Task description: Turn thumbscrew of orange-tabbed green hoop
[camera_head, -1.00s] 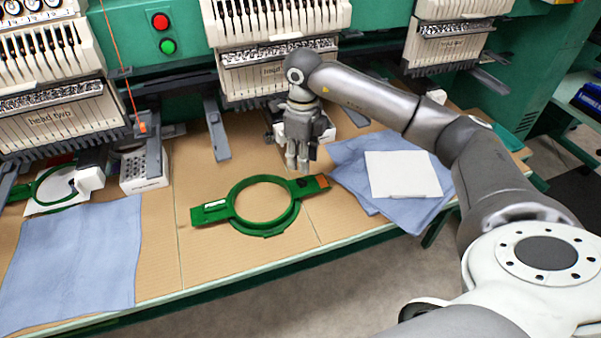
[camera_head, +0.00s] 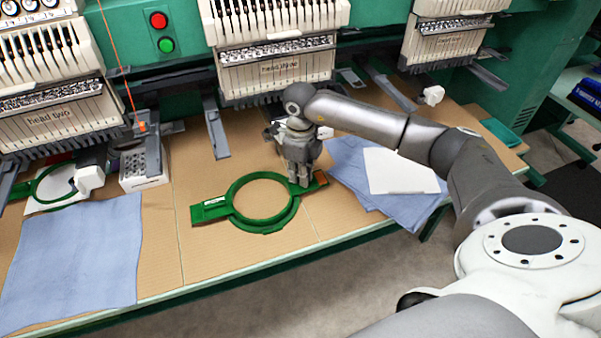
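The green hoop (camera_head: 233,215) with an orange tab (camera_head: 321,177) at its right end lies flat on the tan table. A flat green arm with a white label extends from its left side. My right gripper (camera_head: 303,183) points down over the right side of the hoop, between the ring and the orange tab. Its fingertips cover the spot of the dark thumbscrew, so the screw is hidden. The fingers look close together, but I cannot tell whether they are shut on it. My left gripper is out of view.
Blue cloths (camera_head: 346,163) with a white sheet (camera_head: 399,171) lie right of the hoop, and another blue cloth (camera_head: 72,250) lies at left. Embroidery heads (camera_head: 275,75) stand behind. Another green hoop (camera_head: 40,181) is at far left. The table (camera_head: 217,262) is bare in front of the hoop.

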